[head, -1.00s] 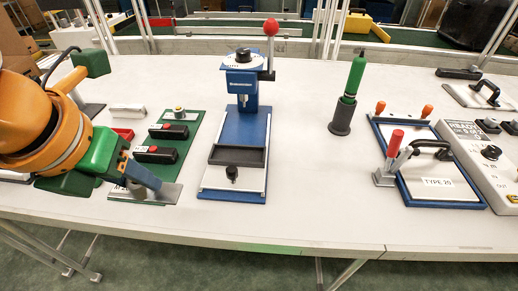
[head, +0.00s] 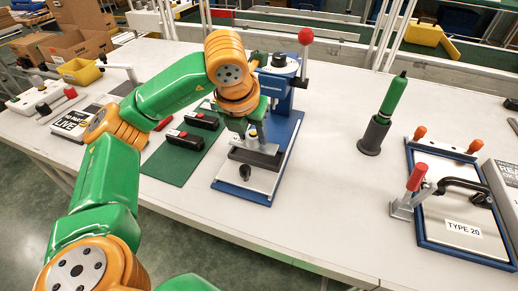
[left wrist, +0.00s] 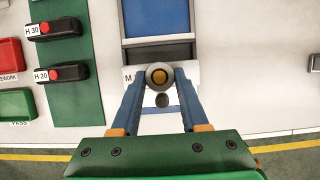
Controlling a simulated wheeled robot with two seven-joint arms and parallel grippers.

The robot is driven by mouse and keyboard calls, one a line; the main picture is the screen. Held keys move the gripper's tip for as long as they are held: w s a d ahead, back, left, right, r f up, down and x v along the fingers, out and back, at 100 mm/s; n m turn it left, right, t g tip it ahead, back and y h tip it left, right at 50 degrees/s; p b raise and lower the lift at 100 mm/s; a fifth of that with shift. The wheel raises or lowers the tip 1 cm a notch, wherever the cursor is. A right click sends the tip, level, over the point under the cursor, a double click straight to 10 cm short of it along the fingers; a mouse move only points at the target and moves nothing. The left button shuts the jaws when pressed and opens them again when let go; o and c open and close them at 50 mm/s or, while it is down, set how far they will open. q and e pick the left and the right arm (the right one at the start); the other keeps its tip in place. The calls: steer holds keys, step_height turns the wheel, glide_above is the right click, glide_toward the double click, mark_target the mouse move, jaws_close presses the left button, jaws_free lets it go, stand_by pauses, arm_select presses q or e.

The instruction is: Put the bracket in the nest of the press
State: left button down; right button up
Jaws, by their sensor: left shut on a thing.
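My left gripper (head: 254,132) is shut on the bracket, a light metal plate with a round boss and brass-coloured centre (left wrist: 160,77). In the left wrist view, the blue fingers close on either side of the boss, and an "M" label shows on the plate's left. The bracket is over the front of the blue press (head: 288,128), at its dark nest (left wrist: 158,52). The nest's back part shows beyond the bracket; the bracket hides the front part. I cannot tell whether it touches the nest. My right gripper is not in view.
The press lever with a red ball (head: 306,36) rises behind. A green-handled tool (head: 378,125) and a "TYPE 20" fixture (head: 463,228) stand right. The table between is clear.

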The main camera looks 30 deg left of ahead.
mark_target(253, 131)
arm_select(q)
steer(key=w+f, duration=0.1)
steer(key=w+a+f, duration=0.1)
steer(key=f, duration=0.1)
steer(key=shift+w+f+p, duration=0.2)
steer(key=shift+w+p, duration=0.1)
step_height(253, 131, down, 2)
steer(key=shift+f+p, duration=0.25)
steer(key=shift+p, duration=0.1)
steer(key=shift+f+b, duration=0.3)
steer(key=shift+f, duration=0.05)
steer(key=shift+c, duration=2)
jaws_free()
steer(key=shift+r, duration=0.1)
steer(key=shift+r+p, duration=0.35)
steer(key=shift+p, duration=0.05)
steer(key=shift+s+d+r+b, duration=0.1)
steer(key=shift+s+r+b, duration=0.1)
steer(key=shift+r+b, duration=0.15)
steer(key=v, duration=1.1)
steer(key=shift+s+f, duration=0.1)
steer(key=shift+s, duration=0.05)
